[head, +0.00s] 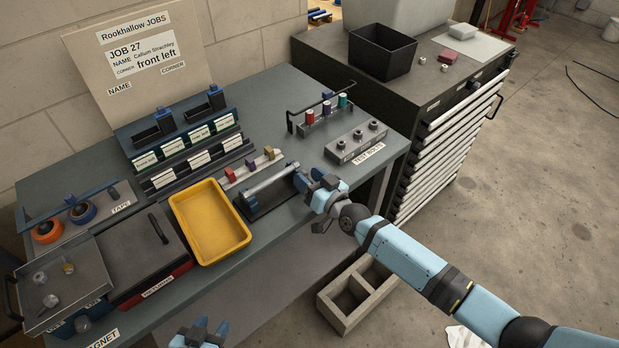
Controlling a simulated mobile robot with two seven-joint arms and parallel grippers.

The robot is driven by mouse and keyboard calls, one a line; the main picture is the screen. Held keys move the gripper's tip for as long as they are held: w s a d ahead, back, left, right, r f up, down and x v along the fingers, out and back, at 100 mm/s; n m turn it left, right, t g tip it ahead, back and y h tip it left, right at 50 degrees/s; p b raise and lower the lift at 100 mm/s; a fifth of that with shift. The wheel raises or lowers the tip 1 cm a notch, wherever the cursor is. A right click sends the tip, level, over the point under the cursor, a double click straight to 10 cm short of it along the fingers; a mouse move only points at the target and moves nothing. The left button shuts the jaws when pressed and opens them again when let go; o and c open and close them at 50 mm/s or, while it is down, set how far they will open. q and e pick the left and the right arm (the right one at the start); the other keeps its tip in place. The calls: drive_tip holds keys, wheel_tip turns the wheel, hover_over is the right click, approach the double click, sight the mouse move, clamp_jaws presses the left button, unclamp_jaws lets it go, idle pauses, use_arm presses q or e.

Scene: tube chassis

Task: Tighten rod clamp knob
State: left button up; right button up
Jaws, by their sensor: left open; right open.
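A silver rod (270,181) lies across a dark clamp base (256,211) near the front edge of the workbench. My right gripper (306,180) is at the rod's right end, with its blue fingers open. The clamp knob is not clearly distinguishable there; the fingers partly cover that end, and I cannot tell whether they touch it. My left gripper (207,328) is low at the bottom edge of the picture, open and empty, in front of the bench and away from the clamp.
A yellow tray (208,251) stands just left of the clamp base. Behind are labelled racks (196,158), a block with colored pieces (252,171), and a test-bolts block (356,142). A black drawer cabinet (415,112) stands right of the bench (262,93). A concrete block (346,321) is on the floor.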

drive_tip(key=c, duration=0.9)
drive_tip(key=shift+f+m+b, duration=0.15)
drive_tip(key=shift+m+b, duration=0.45)
drive_tip(key=shift+m, duration=0.2)
drive_tip(key=shift+c, duration=0.2)
drive_tip(key=shift+m, duration=0.7)
drive_tip(key=o, duration=0.9)
drive_tip(key=shift+o, duration=0.2)
drive_tip(key=v, duration=1.4)
drive_tip(key=shift+b, duration=0.45)
